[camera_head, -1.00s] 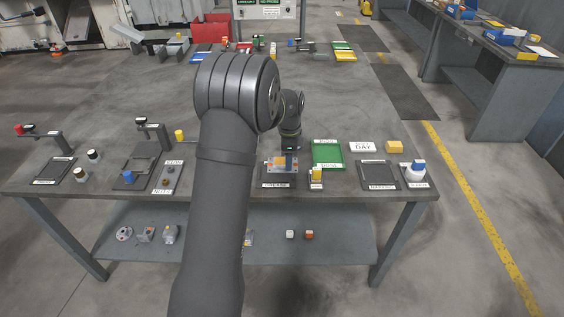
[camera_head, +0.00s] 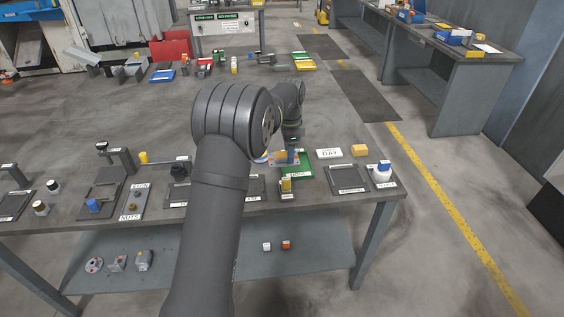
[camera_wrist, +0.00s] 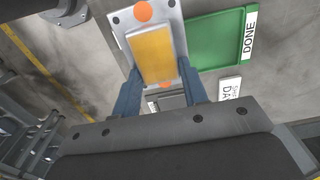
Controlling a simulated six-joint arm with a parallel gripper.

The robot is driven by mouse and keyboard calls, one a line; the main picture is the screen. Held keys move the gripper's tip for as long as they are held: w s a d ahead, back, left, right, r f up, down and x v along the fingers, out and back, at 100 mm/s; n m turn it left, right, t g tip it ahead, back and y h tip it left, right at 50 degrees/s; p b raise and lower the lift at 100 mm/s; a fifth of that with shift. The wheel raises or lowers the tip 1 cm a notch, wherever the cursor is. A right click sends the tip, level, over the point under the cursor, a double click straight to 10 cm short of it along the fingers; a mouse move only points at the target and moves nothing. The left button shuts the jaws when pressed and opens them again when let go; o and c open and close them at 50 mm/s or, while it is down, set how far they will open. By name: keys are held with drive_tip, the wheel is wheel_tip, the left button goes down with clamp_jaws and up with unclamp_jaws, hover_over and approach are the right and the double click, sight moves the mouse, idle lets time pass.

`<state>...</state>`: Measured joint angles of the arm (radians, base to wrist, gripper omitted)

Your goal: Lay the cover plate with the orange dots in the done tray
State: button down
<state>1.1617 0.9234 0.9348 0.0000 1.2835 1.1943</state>
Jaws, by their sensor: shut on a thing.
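The cover plate (camera_wrist: 122,24) is light grey, with orange dots at its two ends and a raised yellow block (camera_wrist: 152,55) in its middle. My gripper (camera_wrist: 157,70) is shut on the cover plate, its blue fingers on either side. In the head view, my gripper (camera_head: 291,150) holds it near the green done tray (camera_head: 301,171); my arm partly hides the plate. In the wrist view, the done tray (camera_wrist: 215,42) lies to the right of the plate and looks empty where it shows. The plate appears above the tray's level, overlapping its left edge in this view.
My arm hides part of the bench's middle.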

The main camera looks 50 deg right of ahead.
drive_tip(key=shift+w+d+f, duration=1.2)
drive_tip(key=shift+d+f, duration=0.15)
drive_tip(key=shift+d, duration=4)
drive_tip(key=shift+f, duration=3.15)
drive_tip(key=shift+f, duration=0.8)
drive_tip(key=shift+c, duration=2.2)
unclamp_jaws()
drive_tip(key=shift+f, duration=0.1)
wheel_tip(320, 180, up, 8)
